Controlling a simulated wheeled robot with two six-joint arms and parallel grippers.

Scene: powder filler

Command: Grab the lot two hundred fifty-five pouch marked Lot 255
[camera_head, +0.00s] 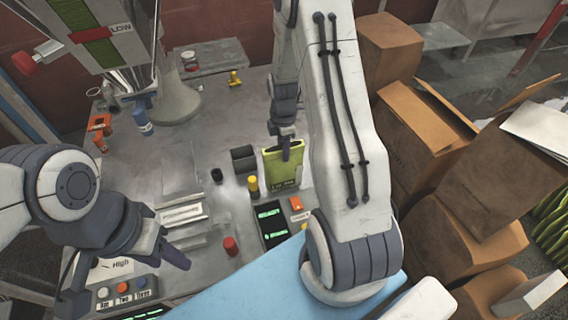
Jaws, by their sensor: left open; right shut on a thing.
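A yellow-green pouch (271,165) stands upright near the middle of the metal bench, with small dark print low on its front that is too small to read surely. My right gripper (286,152) reaches down from above and is shut on the pouch's upper part, hiding some of its top edge. My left gripper (176,256) is open and empty at the lower left, above the front of the bench and well apart from the pouch.
A dark panel with green displays (270,222) lies in front, beside a red knob (231,245). A filler hopper (100,35) rises at back left. Cardboard boxes (420,130) crowd the right.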

